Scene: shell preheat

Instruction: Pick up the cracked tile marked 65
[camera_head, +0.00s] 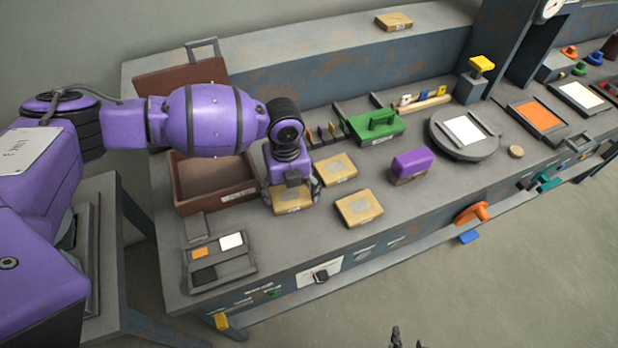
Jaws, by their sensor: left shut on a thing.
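Three tan tiles lie near the front left of the bench. One tile (293,200) is under my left gripper (291,190), which points down and is shut on it; the arm and gripper hide its back part. A second tile (338,168) lies behind and to the right, and a third tile (359,207) lies to the right, nearer the front edge. Each has a small label on its front side, too small to read, so I cannot tell which is marked 65. Small dark tips at the bottom edge may be my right gripper (406,341).
A brown open box (181,190) stands left of the held tile, with a grey tray (240,270) of coloured squares in front. Another tan tile (394,21) lies on the back ledge.

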